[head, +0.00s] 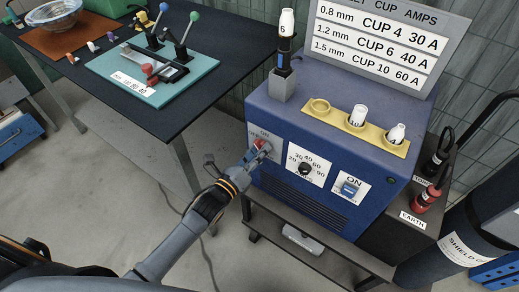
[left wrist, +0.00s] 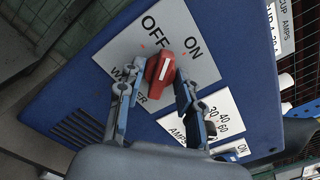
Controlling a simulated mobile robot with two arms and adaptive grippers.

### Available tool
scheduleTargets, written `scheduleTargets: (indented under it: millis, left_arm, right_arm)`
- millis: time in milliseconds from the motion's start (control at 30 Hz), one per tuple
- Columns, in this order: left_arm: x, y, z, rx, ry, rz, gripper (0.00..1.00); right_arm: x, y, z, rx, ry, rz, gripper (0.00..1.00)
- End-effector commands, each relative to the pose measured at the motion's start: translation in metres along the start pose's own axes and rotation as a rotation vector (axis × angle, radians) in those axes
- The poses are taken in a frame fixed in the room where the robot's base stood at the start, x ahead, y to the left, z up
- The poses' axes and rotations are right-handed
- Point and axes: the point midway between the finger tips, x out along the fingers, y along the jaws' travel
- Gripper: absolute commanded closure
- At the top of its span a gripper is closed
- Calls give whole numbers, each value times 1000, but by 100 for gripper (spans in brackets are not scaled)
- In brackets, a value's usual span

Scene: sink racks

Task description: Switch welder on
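The blue welder (head: 340,110) stands right of centre in the head view. The knob carries a white line, pointing up the plate toward the lettering. My left gripper (left wrist: 155,85) is at the plate, one finger on each side of the knob. The fingers are apart, with a small gap beside the knob; contact is unclear. In the head view the gripper (head: 258,150) partly hides the plate and knob. My right gripper is not in view.
Right of the plate are an amps dial (head: 305,168) and a blue ON switch (head: 349,188). A yellow cup holder (head: 337,122) and a torch (head: 284,50) are on top of the welder. A dark workbench (head: 110,85) with a turquoise board (head: 180,90) stands left.

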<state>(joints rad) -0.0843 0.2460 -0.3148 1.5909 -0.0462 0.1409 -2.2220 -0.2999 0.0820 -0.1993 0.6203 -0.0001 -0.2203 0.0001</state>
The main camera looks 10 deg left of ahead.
Motion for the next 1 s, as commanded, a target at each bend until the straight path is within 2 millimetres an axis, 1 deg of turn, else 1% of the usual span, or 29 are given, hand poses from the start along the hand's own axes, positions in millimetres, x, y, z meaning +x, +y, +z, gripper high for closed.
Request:
scheduleTargets:
  millis: [33,67,167,233,500,633,667,700,1000]
  left_arm:
    - [0,0,0,0,0,0,95]
    - [0,0,0,0,0,0,100]
    - [0,0,0,17,0,0,100]
    - [0,0,0,77,0,0,100]
    - [0,2,-3,504,0,1,100]
    - [-1,2,-2,638,1,0,100]
    - [-1,1,-1,640,1,0,61]
    - [0,0,-1,636,2,0,58]
    - [-2,0,0,632,1,0,58]
  right_arm:
    - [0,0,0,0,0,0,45]
    - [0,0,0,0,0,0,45]
    - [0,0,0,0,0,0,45]
    - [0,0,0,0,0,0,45]
    - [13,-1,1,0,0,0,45]
    - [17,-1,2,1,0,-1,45]
    - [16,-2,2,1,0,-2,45]
    - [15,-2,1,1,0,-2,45]
    - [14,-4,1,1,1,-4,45]
